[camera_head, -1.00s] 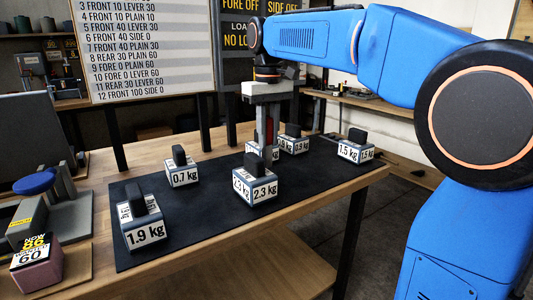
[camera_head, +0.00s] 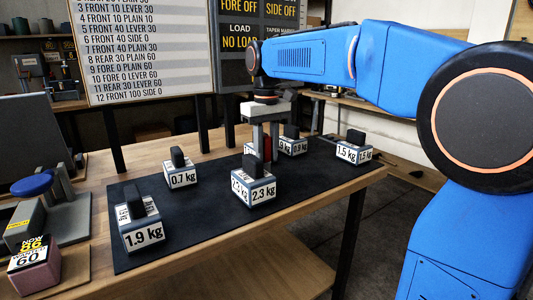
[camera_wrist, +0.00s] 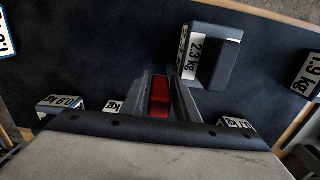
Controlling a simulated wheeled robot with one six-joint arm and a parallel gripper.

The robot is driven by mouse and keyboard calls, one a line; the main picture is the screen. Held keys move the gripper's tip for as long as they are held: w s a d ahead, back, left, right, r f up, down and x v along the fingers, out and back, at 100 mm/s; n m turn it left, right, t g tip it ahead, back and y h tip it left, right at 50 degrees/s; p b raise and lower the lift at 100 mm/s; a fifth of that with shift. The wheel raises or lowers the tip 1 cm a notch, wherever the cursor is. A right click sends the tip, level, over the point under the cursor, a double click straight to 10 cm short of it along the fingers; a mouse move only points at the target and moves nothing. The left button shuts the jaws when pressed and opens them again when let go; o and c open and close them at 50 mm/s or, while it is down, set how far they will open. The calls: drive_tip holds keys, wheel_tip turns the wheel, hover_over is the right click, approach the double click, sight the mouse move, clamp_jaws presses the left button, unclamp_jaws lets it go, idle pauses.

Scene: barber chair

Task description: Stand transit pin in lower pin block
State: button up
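My gripper (camera_head: 264,155) points down over the black mat, just behind the 2.3 kg weight (camera_head: 264,194). A red piece (camera_head: 267,148) sits between its two grey fingers. It also shows in the wrist view (camera_wrist: 160,96), filling most of the gap, and the fingers appear shut on it. It may be the transit pin, but its lower end is hidden. In the wrist view the 2.3 kg weight (camera_wrist: 196,50) is beside the right finger, slightly apart. I cannot make out a lower pin block in either view.
Several labelled weights stand on the mat (camera_head: 215,220): 1.9 kg (camera_head: 148,236), 0.7 kg (camera_head: 182,177), 1.5 kg (camera_head: 350,154), and smaller ones close behind my gripper. A fixture with a blue disc (camera_head: 32,184) and a pinkish block (camera_head: 35,278) stand at the left.

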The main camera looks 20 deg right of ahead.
wheel_tip(320, 180, up, 12)
drive_tip(key=shift+r, duration=0.15)
idle(0.6)
